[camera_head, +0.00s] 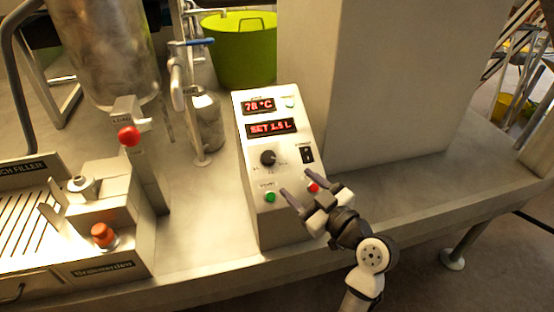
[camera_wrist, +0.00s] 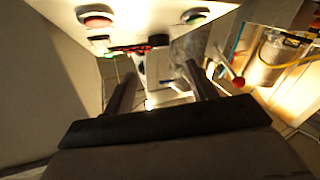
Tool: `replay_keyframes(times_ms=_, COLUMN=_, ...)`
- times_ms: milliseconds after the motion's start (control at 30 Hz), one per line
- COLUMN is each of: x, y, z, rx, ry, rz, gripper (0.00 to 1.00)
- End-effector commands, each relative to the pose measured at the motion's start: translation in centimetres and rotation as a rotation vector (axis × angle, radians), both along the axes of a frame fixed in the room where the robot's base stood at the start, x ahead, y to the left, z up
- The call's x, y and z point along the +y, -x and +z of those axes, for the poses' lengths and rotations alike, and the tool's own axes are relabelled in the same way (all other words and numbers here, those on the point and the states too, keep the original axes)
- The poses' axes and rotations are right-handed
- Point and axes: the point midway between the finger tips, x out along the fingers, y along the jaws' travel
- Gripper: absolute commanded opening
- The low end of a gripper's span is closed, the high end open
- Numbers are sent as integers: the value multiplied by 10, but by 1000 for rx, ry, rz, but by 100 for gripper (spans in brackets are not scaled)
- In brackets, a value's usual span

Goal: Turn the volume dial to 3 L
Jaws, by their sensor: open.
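The volume dial (camera_head: 268,158) is a black round knob on the sloped front of a pale control box (camera_head: 250,218). The red display (camera_head: 271,128) above it reads SET 1.5 L. The dial's pointer is too small to read. My gripper (camera_head: 302,188) is open and empty. It is in front of the box's lower right, below and to the right of the dial, between the green button (camera_head: 270,197) and the red button (camera_head: 313,187). The wrist view shows both dark fingers (camera_wrist: 158,92) spread apart with nothing held between them. I cannot tell whether they touch the panel.
A black switch (camera_head: 307,154) is right of the dial. An upper display (camera_head: 259,106) reads 78 °C. A filler with a red knob (camera_head: 129,136) and an orange-red button (camera_head: 104,235) stands left. A large pale block (camera_head: 400,80) rises behind right. Bench on the right is clear.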

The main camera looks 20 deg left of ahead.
Motion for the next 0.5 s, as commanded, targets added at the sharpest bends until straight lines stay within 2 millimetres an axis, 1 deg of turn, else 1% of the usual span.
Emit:
replay_keyframes(times_ms=33, x=10, y=-6, z=5, rx=1, ry=0, rz=5, gripper=56)
replay_keyframes(times_ms=200, x=42, y=-26, z=5, rx=1, ry=0, rz=4, gripper=56)
replay_keyframes(times_ms=400, x=69, y=-46, z=4, rx=1, ry=-1, rz=2, gripper=56)
replay_keyframes(times_ms=500, x=77, y=-52, z=3, rx=0, ry=0, rz=0, gripper=56)
